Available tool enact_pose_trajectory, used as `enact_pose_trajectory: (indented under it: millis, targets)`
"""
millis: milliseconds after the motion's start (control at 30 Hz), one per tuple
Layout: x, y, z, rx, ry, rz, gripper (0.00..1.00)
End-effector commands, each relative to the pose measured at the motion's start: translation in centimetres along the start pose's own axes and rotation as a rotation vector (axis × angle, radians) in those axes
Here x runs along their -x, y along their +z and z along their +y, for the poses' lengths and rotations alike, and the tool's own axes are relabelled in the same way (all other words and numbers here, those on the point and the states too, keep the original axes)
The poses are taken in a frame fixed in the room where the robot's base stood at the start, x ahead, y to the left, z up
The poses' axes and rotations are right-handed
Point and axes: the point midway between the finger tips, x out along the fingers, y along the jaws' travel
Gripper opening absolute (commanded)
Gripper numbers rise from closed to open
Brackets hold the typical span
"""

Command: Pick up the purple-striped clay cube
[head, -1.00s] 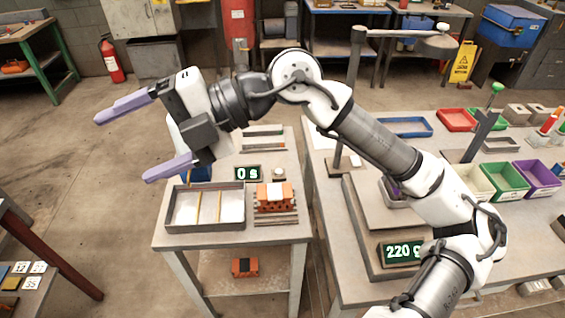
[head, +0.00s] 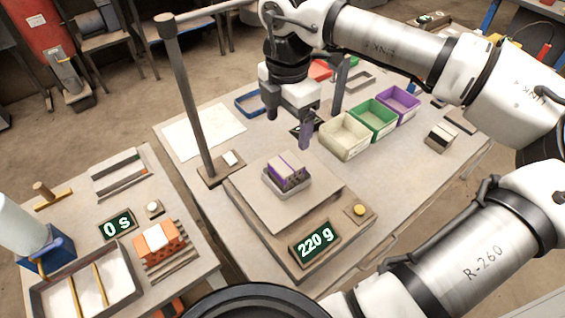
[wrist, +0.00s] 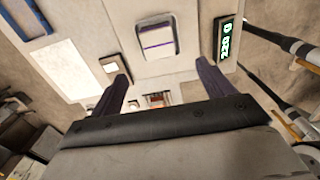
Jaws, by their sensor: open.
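The purple-striped clay cube (head: 286,169) sits in a shallow grey dish (head: 287,185) on the plate of a scale (head: 325,195) that reads 220 g. In the wrist view the cube (wrist: 158,40) shows pale with a thin purple stripe, beyond the fingertips. My gripper (head: 288,122) is above and behind the scale, apart from the cube. Its purple fingers are spread with nothing between them, as the wrist view (wrist: 162,85) also shows. One finger is partly hidden in the head view.
Cream (head: 344,138), green (head: 374,119) and purple (head: 399,101) bins stand right of the scale. A tall post (head: 186,100) with an overhead arm rises left of it. A dark-striped block (head: 441,137) lies far right.

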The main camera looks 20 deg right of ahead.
Motion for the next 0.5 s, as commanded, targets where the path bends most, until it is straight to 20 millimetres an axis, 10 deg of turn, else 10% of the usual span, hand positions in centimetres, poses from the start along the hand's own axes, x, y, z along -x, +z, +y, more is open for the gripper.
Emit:
enact_pose_trajectory:
  millis: [500]
  targets:
    - [-7.7, -0.2, 0.2, 0.006, 0.002, 0.004, 0.8]
